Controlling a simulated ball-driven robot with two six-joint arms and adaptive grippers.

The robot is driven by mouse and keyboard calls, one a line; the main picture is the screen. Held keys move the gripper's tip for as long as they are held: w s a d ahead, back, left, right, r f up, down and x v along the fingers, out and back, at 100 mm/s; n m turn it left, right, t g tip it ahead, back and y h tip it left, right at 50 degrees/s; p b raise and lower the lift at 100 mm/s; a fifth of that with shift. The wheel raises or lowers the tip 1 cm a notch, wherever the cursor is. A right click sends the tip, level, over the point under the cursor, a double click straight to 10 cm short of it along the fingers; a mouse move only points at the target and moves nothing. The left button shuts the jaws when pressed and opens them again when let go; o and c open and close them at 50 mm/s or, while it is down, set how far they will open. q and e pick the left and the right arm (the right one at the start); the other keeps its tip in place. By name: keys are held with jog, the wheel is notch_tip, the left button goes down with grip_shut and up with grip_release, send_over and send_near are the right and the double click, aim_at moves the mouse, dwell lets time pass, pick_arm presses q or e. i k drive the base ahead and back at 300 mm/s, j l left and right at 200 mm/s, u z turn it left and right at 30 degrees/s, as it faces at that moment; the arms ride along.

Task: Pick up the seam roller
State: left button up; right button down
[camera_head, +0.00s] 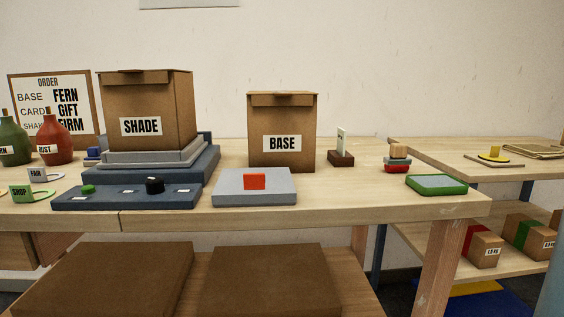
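I cannot clearly identify a seam roller in the head view. A small block with a wooden top and grey and red layers (397,158) stands at the right end of the main table, but I cannot tell what it is. A small yellow piece (494,153) sits on a flat yellow-and-dark pad on the right-hand table; it is too small to make out. Neither of my grippers is in view.
The main table (350,205) holds a SHADE box (149,112) on a grey and blue stand, a BASE box (281,135), a grey block with a red button (255,181), a blue control panel (127,197), a card holder (341,157) and a green pad (437,184). Bottles stand left.

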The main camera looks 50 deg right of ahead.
aim_at(398, 161)
jog(key=z, duration=2.35)
